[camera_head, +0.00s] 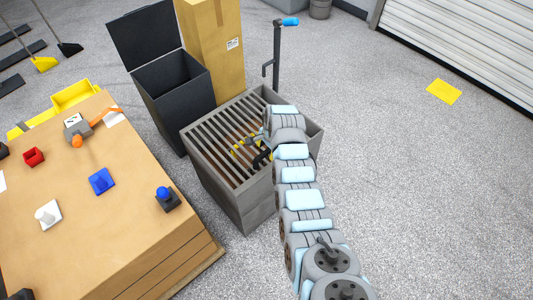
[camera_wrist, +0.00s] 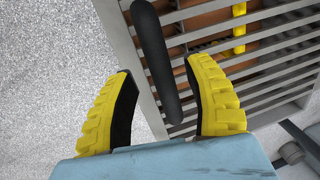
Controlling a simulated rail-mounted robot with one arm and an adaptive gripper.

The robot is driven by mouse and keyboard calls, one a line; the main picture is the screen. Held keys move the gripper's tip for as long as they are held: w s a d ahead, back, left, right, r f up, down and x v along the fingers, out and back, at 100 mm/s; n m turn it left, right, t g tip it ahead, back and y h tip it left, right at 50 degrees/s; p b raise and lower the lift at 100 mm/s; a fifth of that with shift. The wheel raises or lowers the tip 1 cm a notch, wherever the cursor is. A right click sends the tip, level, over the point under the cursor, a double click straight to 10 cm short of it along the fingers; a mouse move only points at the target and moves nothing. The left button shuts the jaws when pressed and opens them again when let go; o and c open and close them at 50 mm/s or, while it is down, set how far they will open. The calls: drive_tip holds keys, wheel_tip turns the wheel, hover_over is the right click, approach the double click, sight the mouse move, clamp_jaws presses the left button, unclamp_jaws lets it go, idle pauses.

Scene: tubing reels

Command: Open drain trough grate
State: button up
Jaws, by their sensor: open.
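The drain trough (camera_head: 245,210) is a grey box with a slatted grate (camera_head: 212,138) lying flat across its top. Grate bars also show in the wrist view (camera_wrist: 270,72), with brown-orange material beneath them. A thick black bar handle (camera_wrist: 152,50) runs along one edge of the grate. My gripper (camera_wrist: 160,68) is open, with one yellow, black-padded finger on each side of the handle and visible gaps to it. In the head view, my gripper (camera_head: 257,152) is over the right part of the grate, and my arm partly covers it.
A black open-lidded bin (camera_head: 175,95) and a tall cardboard box (camera_head: 215,45) stand behind the trough. A crank post (camera_head: 276,55) rises at its back corner. A wooden table (camera_head: 105,215) with small coloured fixtures is at left.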

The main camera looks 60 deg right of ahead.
drive_tip(key=shift+w+d+f+b, duration=0.1)
drive_tip(key=shift+f+b, duration=0.05)
drive_tip(key=shift+f, duration=0.4)
drive_tip(key=shift+w+f+b, duration=0.1)
drive_tip(key=shift+f+b, duration=0.05)
drive_tip(key=shift+f, duration=0.4)
clamp_jaws()
